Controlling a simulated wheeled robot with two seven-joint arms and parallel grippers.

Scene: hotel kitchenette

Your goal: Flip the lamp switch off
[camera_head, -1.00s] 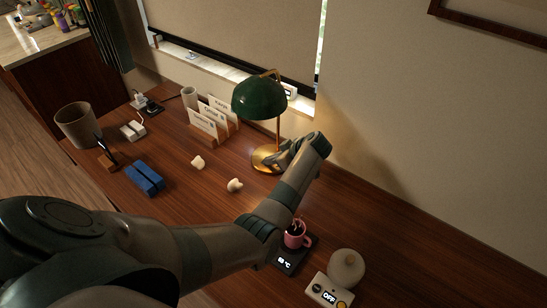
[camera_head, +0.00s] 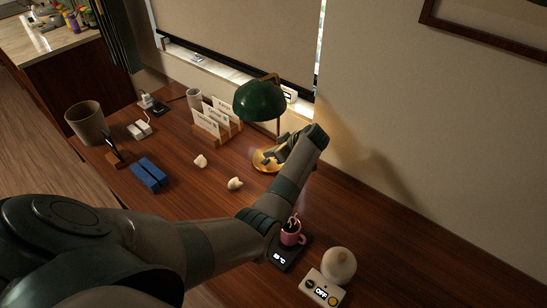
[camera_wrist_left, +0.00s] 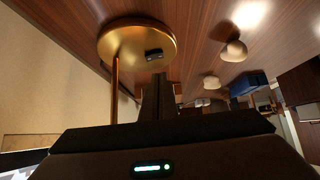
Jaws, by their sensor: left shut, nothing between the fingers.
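The lamp has a dark green shade (camera_head: 259,101) on a thin brass stem and a round brass base (camera_head: 259,165) on the wooden desk. Warm light falls on the base and the wall beside it. In the left wrist view the brass base (camera_wrist_left: 120,38) fills the upper middle, with a small black switch (camera_wrist_left: 154,54) on it. My left gripper (camera_head: 272,154) is at the base, below the shade. Its dark fingers (camera_wrist_left: 160,80) are shut and empty, tips close to the switch; I cannot tell whether they touch. The switch is hidden in the head view. My right gripper is not in view.
A card holder (camera_head: 226,130) stands left of the lamp. Two small pale objects (camera_head: 235,183) lie in front. The wall is close behind.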

